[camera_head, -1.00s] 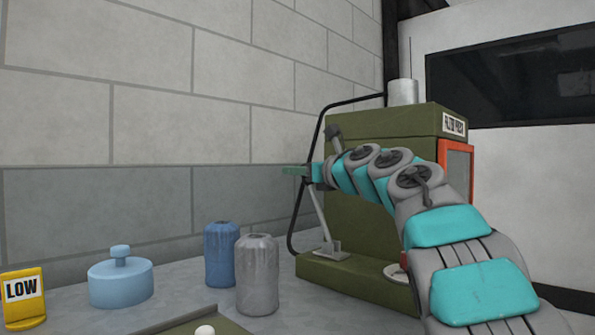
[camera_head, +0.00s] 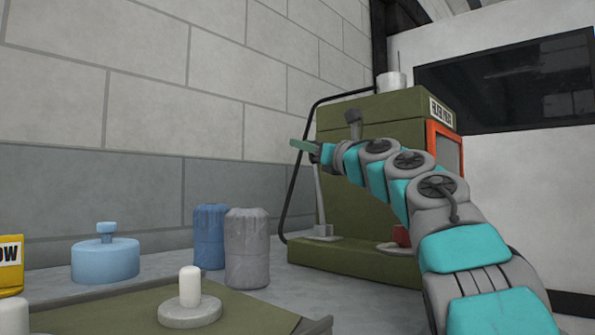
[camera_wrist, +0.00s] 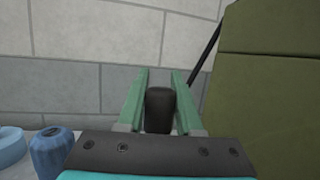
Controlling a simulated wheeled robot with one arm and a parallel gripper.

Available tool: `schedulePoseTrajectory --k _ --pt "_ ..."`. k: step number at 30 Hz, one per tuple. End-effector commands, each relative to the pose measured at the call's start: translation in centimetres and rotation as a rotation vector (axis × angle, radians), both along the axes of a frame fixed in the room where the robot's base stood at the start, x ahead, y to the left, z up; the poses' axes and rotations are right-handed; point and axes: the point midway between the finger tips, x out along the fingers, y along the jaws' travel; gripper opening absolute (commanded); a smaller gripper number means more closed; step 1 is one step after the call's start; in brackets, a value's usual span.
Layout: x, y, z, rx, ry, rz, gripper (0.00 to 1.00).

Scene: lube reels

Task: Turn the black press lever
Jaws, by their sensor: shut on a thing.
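The press lever is a thin grey rod (camera_head: 320,203) that rises nearly upright from a small bracket at the left foot of the olive press (camera_head: 370,205) in the head view. Its black knob (camera_wrist: 159,110) shows in the wrist view between the two green fingers. My gripper (camera_wrist: 160,100) is shut on this knob. In the head view my gripper (camera_head: 306,147) is at the top of the rod, by the press's left side, and the knob is hidden there.
A blue canister (camera_head: 209,237) and a grey canister (camera_head: 247,248) stand left of the press. Further left are a light-blue lidded pot (camera_head: 105,258) and a yellow sign (camera_head: 10,266). An olive tray (camera_head: 115,310) with white-knobbed pieces is in front. A black hose (camera_head: 296,180) loops behind the lever.

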Motion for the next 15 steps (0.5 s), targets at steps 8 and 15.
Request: schedulePoseTrajectory --k 8,15 --pt "-1.1 -1.6 -0.1 0.079 -0.060 -0.001 0.00" --pt "-1.3 -1.7 0.3 0.088 -0.068 0.001 0.00"
